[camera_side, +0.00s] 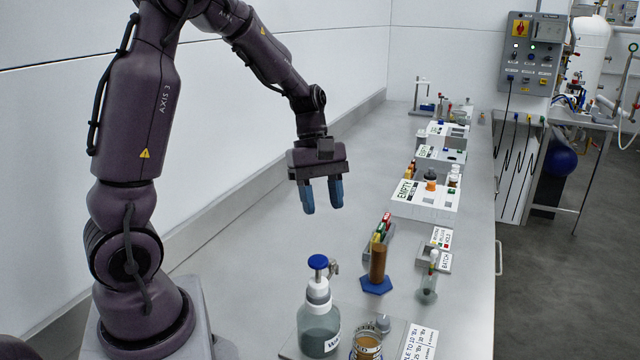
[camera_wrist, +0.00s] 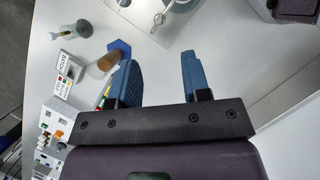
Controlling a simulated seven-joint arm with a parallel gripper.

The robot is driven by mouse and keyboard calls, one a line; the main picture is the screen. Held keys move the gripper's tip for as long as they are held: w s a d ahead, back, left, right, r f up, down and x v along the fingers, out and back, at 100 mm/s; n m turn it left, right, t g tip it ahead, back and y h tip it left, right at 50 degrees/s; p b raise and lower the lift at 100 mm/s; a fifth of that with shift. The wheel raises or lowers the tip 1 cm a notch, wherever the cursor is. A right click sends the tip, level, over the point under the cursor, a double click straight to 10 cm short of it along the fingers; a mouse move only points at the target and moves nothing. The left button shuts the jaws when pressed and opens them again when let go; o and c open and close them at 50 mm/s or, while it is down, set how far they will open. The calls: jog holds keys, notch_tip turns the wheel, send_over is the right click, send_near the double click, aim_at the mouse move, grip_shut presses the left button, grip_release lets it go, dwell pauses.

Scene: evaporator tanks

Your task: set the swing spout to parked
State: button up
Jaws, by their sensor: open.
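In the side view, a dispenser bottle (camera_side: 320,322) with a blue cap stands at the near end of the bench. A small grey spout (camera_side: 333,268) sticks out to the right of its neck; I take this to be the swing spout, but its setting cannot be read. My gripper (camera_side: 322,208) hangs fingers down over the bench, above and beyond the bottle, apart from it. Its blue fingers are open and empty. In the wrist view the gripper (camera_wrist: 162,78) shows open, with a slim metallic part (camera_wrist: 157,20) beyond the fingers; I cannot tell whether that is the spout.
A brown cylinder (camera_side: 378,262) stands on a blue hexagonal base (camera_side: 376,286) behind the bottle. A beaker of brown liquid (camera_side: 367,347) sits right of it. White label cards (camera_side: 420,343) lie nearby. A white rack (camera_side: 425,204) stands farther back. Bench left of these is clear.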

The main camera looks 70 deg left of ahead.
jog(key=shift+v, duration=1.55)
jog(key=s+d+r+m+t+y, duration=0.2)
jog(key=s+d+r+m, duration=0.2)
jog(key=m, duration=0.5)
jog(key=s+d+r+m+t+y, duration=0.2)
jog(key=s+d+r+m+t, duration=0.1)
jog(key=s+d+m, duration=0.3)
jog(key=d+r+m, duration=0.1)
jog(key=d+m, duration=0.1)
jog(key=m, duration=0.1)
jog(key=shift+s+d+t, duration=0.25)
jog(key=shift+d+t, duration=0.05)
jog(key=shift+r, duration=0.1)
dwell(1.0)
